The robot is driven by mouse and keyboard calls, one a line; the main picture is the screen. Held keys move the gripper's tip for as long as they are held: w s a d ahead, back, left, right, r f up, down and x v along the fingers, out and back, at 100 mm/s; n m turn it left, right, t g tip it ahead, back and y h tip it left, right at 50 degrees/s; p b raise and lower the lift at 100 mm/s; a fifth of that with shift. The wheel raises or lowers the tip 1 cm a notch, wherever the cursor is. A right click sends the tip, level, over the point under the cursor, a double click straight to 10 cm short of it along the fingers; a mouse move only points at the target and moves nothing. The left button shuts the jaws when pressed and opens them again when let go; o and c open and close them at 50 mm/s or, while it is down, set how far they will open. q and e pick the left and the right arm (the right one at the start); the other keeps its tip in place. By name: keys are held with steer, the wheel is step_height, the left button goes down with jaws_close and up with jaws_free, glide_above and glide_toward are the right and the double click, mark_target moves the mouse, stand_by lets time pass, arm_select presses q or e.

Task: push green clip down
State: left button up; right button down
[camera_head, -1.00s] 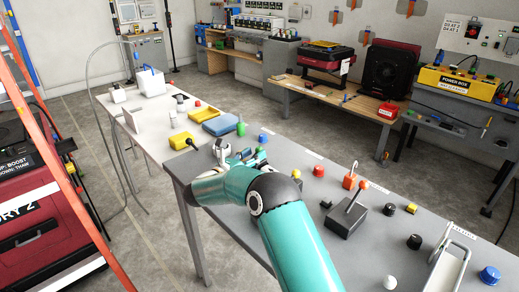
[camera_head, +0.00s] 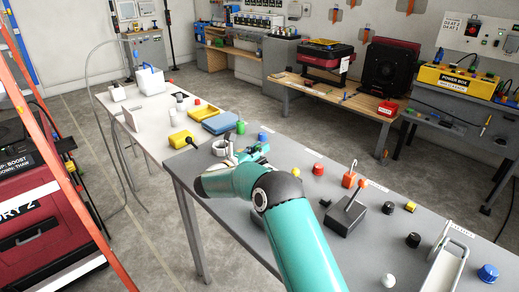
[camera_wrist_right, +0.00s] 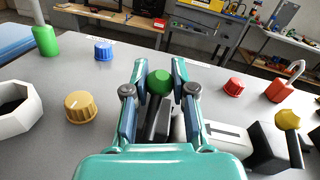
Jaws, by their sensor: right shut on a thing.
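A round green knob (camera_wrist_right: 159,82), which looks like the top of the green clip, sits on a dark lever (camera_wrist_right: 158,118) in the right wrist view. My right gripper (camera_wrist_right: 159,72) is shut on it, with one finger on each side. In the head view, my right gripper (camera_head: 259,151) is over the far left part of the grey table (camera_head: 315,225). The green knob cannot be made out there behind the gripper. A white block (camera_wrist_right: 215,135) is beside the dark lever. My left gripper is in neither view.
A white ring-shaped holder (camera_head: 219,148), a green-bodied piece (camera_head: 240,128) and a blue cap (camera_head: 262,137) stand near my right gripper. A yellow knob (camera_wrist_right: 86,106) is left of it in the wrist view. A dark box with a lever (camera_head: 346,218) stands farther right.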

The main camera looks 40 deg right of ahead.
steer(key=shift+d+y+p, duration=0.2)
steer(key=shift+y+p, duration=0.7)
steer(key=shift+p, duration=0.35)
steer(key=shift+d+f+y+p, duration=0.1)
steer(key=shift+f+y+p, duration=0.3)
steer(key=shift+y, duration=0.1)
steer(key=shift+f, duration=0.15)
steer(key=c, duration=0.9)
jaws_free()
steer(key=shift+w, duration=0.1)
steer(key=shift+c, duration=0.2)
steer(key=v, duration=1.2)
steer(key=shift+w, duration=0.1)
